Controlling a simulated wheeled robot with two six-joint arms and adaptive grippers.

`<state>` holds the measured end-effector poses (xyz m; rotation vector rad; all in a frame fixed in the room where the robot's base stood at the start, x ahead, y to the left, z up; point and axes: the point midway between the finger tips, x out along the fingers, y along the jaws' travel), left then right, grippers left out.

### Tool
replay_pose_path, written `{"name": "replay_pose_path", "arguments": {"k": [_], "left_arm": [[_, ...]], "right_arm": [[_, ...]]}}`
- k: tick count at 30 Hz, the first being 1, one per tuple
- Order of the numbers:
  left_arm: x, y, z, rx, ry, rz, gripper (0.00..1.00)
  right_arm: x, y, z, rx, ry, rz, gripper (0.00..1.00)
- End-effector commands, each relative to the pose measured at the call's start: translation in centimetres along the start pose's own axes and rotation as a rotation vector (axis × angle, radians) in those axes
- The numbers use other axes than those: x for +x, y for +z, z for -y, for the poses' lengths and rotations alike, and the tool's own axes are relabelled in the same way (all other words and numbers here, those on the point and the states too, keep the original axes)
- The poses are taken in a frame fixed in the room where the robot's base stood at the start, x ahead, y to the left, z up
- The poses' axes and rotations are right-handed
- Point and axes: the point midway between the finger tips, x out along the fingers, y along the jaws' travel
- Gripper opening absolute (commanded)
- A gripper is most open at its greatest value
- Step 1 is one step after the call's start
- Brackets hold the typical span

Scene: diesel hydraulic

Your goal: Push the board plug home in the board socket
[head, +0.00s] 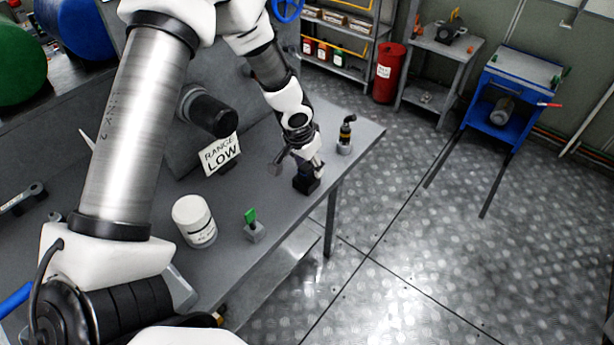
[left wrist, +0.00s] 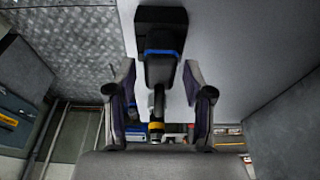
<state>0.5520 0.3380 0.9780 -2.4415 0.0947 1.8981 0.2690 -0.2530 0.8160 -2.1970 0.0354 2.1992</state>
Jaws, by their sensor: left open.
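The board socket looks like the black block (head: 306,184) near the right edge of the grey bench; it also shows at the top of the left wrist view (left wrist: 160,17). A dark plug with a blue band (left wrist: 161,68) extends from the block in the left wrist view. How deep it sits in the block cannot be told. My left gripper (head: 298,167) is just above the block. In the left wrist view its fingers (left wrist: 158,78) are open, one on each side of the plug, with gaps visible. My right gripper is not in view.
A black fitting with a yellow band (head: 346,133) stands near the bench's far corner. A RANGE LOW sign (head: 220,154), a white jar (head: 194,221) and a green-topped piece (head: 252,225) stand on the bench (head: 268,206).

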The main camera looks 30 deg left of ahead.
Motion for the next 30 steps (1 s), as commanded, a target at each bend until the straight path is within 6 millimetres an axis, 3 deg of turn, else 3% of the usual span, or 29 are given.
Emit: {"name": "replay_pose_path", "arguments": {"k": [6, 10, 11, 30], "left_arm": [[0.0, 0.0, 0.0, 0.000, 0.000, 0.000, 0.52], [0.0, 0.0, 0.0, 0.000, 0.000, 0.000, 0.06], [0.0, 0.0, 0.0, 0.001, 0.000, 0.000, 0.00], [-1.7, -0.5, 0.0, 0.001, 0.000, -0.002, 0.00]], "right_arm": [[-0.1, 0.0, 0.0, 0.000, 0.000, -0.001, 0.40], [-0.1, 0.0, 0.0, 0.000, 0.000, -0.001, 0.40], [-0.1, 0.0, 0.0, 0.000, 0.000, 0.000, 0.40], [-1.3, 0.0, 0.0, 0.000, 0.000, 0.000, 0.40]]}}
